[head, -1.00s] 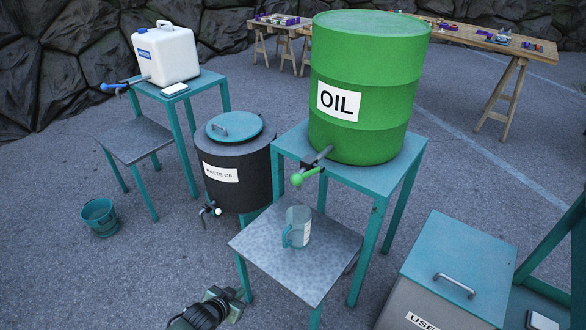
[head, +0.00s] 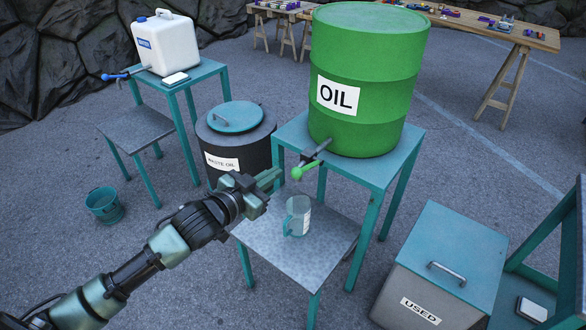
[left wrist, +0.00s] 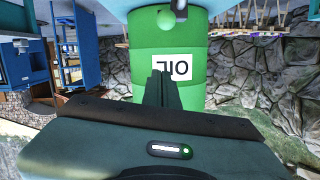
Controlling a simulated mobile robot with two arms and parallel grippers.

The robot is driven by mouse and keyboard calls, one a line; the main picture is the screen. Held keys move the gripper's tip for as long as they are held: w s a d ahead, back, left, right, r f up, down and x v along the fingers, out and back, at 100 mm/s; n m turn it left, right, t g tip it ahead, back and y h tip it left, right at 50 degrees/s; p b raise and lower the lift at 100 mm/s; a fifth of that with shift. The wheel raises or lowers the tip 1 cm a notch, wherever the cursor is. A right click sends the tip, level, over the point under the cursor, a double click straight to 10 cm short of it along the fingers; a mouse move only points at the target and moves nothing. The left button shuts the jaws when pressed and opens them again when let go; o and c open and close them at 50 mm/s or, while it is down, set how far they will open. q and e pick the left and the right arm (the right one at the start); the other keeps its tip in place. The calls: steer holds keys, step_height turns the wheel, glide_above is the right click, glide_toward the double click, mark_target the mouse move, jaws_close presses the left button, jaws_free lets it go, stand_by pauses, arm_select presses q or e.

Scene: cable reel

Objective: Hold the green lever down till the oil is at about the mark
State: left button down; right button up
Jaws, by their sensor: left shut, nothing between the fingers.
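The green oil drum (head: 365,85) stands on a teal table, and its tap with the green lever (head: 302,171) sticks out at the front left. A clear jug (head: 297,216) with a teal handle and a pale strip on its side stands on the lower grey shelf (head: 270,249) below the tap. I cannot make out an oil level in it. My left gripper (head: 270,178) is shut and empty, just left of the lever and apart from it. In the left wrist view the drum (left wrist: 190,95) appears upside down, with the green lever knob (left wrist: 166,19) at the top. My right gripper is not in view.
A black waste oil bin (head: 222,142) with a teal lid stands behind my left gripper. A white canister (head: 166,42) stands on a table at the back left. A grey box marked USED (head: 440,260) is at the front right. A teal bucket (head: 105,205) stands on the ground.

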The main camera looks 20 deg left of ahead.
arm_select(q)
steer(key=shift+w, duration=0.1)
steer(key=w+d+f+p, duration=0.2)
steer(key=w+f, duration=0.4)
steer(key=w, duration=0.3)
steer(key=shift+w, duration=0.3)
steer(key=shift+d, duration=0.1)
